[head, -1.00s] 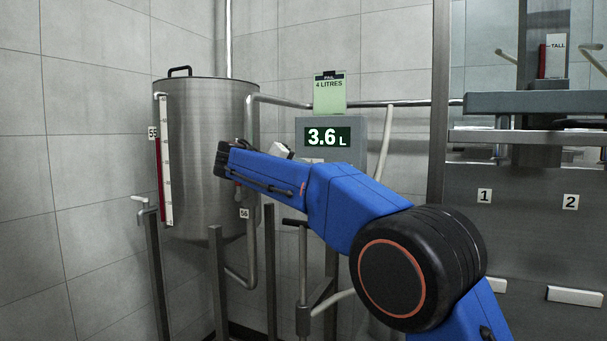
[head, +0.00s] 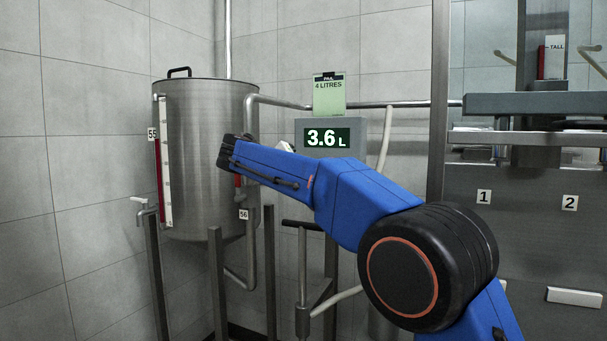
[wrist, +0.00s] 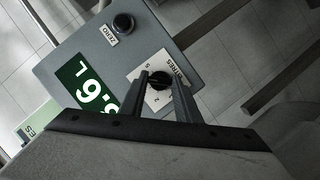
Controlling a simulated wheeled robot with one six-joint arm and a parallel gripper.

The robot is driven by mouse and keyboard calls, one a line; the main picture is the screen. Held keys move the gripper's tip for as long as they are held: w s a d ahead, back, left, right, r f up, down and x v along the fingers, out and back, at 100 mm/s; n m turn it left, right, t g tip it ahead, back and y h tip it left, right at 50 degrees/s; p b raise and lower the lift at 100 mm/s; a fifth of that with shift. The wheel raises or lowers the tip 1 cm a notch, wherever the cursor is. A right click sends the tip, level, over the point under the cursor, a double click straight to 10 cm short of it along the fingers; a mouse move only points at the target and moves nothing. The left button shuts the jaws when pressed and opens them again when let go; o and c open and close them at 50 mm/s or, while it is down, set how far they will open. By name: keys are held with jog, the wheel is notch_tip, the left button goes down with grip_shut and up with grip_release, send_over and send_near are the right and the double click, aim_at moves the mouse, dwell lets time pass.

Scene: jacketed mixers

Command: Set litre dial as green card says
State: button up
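The green card (head: 329,95) above the display box reads "PAIL 4 LITRES". The lit display (head: 327,138) reads 3.6 L. In the wrist view the box appears turned, with the display (wrist: 88,84) partly covered by my gripper. The black litre dial (wrist: 160,82) sits on a white plate (wrist: 144,98) marked LITRES, with figures around it. My gripper (wrist: 160,76) has its two fingers apart, one on either side of the dial. Whether they touch it I cannot tell. In the head view my blue arm hides the dial and the fingers.
A black button (wrist: 123,23) marked ZERO is on the same box. A steel tank (head: 205,120) with a red-and-white level gauge stands at left. Pipes and posts stand below my arm. A steel frame (head: 440,100) rises at right.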

jog(key=o, duration=0.4)
jog(key=shift+f, duration=0.1)
jog(key=v, duration=1.7)
jog(key=shift+a, duration=0.2)
jog(key=shift+s, duration=0.15)
